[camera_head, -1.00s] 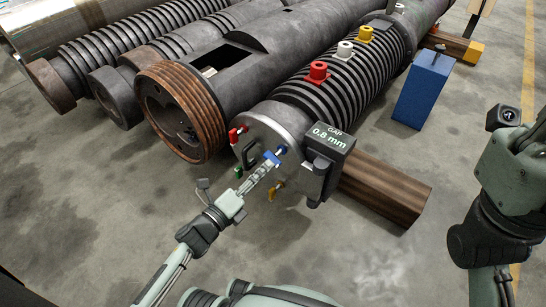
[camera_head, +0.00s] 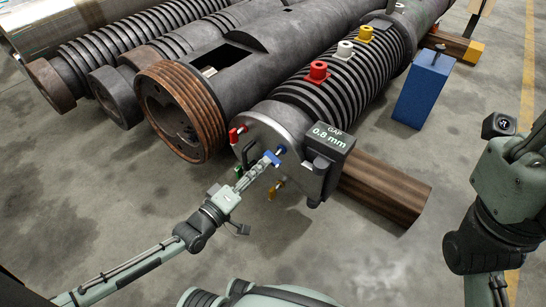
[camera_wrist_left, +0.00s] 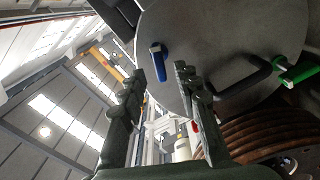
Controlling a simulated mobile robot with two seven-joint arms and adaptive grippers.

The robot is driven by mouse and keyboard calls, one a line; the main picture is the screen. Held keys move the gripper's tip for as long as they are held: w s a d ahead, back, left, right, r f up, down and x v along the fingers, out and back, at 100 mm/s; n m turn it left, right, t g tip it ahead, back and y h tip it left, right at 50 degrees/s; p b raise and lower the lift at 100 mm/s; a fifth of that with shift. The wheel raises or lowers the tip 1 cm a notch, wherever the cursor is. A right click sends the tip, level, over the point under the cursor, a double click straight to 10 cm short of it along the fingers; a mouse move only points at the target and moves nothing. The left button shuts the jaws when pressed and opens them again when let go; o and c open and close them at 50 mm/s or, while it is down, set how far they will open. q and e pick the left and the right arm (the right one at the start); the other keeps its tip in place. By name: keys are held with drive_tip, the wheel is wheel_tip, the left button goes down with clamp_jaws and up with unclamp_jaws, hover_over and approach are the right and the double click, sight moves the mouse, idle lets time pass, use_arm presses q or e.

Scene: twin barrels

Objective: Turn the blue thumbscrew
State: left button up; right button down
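The blue thumbscrew (camera_head: 272,157) sticks out from the round grey end plate (camera_head: 262,128) of the ribbed barrel. It also shows in the left wrist view (camera_wrist_left: 158,61), its bar roughly upright in that picture. My left gripper (camera_head: 262,164) is right in front of it. In the left wrist view the two fingers (camera_wrist_left: 160,82) stand apart, with the thumbscrew between and just beyond the tips. I cannot see contact. The gap display (camera_head: 331,136) beside the plate reads 0.8 mm. My right arm shows at the right, its gripper out of view.
Red (camera_head: 236,134), green (camera_head: 238,172) and yellow (camera_head: 277,188) screws and a black handle (camera_head: 247,153) sit close around the thumbscrew. A rusty threaded barrel end (camera_head: 180,112) is at left. A wooden beam (camera_head: 385,190) lies at right. The front floor is clear.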

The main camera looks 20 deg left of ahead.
sight(271, 156)
use_arm(q)
drive_tip(key=shift+b+x, duration=0.55)
drive_tip(key=shift+x, duration=1.95)
clamp_jaws()
